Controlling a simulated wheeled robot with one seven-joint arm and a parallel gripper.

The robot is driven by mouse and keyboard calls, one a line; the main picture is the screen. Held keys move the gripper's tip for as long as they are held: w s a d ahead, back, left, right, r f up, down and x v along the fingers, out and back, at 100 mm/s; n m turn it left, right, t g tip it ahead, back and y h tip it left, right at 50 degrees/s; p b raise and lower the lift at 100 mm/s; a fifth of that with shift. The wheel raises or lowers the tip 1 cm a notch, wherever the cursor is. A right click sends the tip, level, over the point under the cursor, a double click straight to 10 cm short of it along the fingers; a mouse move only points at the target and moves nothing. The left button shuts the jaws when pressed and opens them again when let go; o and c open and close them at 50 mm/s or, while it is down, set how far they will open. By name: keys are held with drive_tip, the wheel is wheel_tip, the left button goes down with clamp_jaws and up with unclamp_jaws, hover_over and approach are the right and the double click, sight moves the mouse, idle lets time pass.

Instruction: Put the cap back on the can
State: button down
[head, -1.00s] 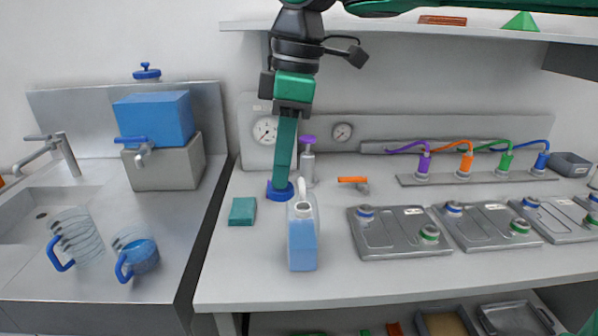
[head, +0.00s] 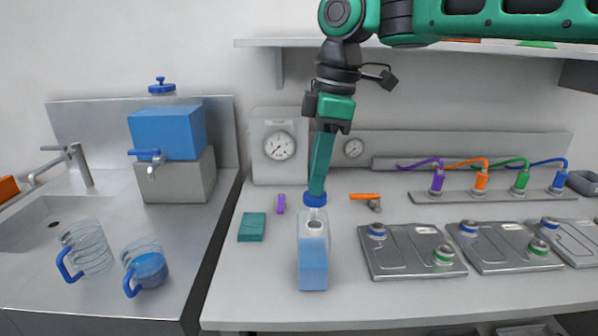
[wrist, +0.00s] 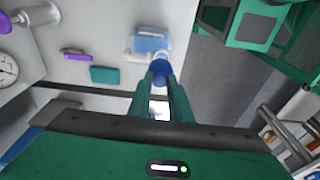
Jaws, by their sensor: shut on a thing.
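The can (head: 313,262) is a translucent jug with blue liquid, standing upright near the front of the bench. Its mouth shows uncovered in the head view. My gripper (head: 316,190) points down and is shut on the blue cap (head: 315,200). In the head view the cap appears just above or behind the can's mouth, apart from it; the exact depth is unclear. In the wrist view the cap (wrist: 159,68) sits at my fingertips, and the can (wrist: 150,42) shows just beyond it, partly hidden.
A teal block (head: 252,227) and a purple piece (head: 281,203) lie left of the can. An orange-handled valve (head: 366,197) lies behind right. Metal plates (head: 410,250) fill the right of the bench. A gauge (head: 279,145) stands at the back.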

drive_tip(key=shift+f, duration=2.85)
drive_tip(key=shift+f, duration=0.25)
drive_tip(key=c, duration=1.5)
unclamp_jaws()
drive_tip(key=shift+c, duration=0.2)
drive_tip(key=shift+o, duration=0.3)
drive_tip(key=o, duration=0.4)
drive_tip(key=shift+r, duration=0.1)
drive_tip(key=shift+d+r, duration=0.1)
drive_tip(key=shift+r, duration=3.4)
